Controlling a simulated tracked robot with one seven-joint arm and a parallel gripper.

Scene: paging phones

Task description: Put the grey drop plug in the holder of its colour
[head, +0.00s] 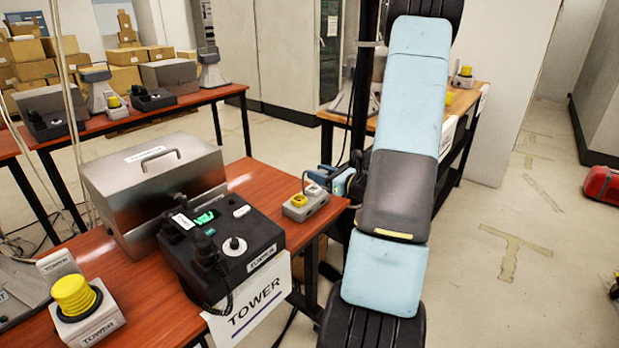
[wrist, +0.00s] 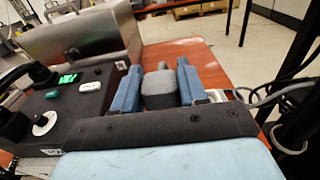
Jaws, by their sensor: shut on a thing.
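In the wrist view my gripper (wrist: 160,78) has its two blue fingers closed on the grey drop plug (wrist: 160,90), a rounded dark-grey piece held between them. The plug is over or in front of the red-brown table top; I cannot tell if it touches anything. In the head view my gripper (head: 330,180) is at the table's right end, partly behind my arm, and the plug cannot be made out. A small grey box (head: 303,205) with a yellow round part on top is close to it on the left. I cannot pick out a grey holder with certainty.
A black phone unit (head: 225,255) with handset and cord stands left of my gripper, with a metal case (head: 155,190) behind it. A yellow button box (head: 80,310) is at front left. A paper sign (head: 250,300) hangs from the table edge.

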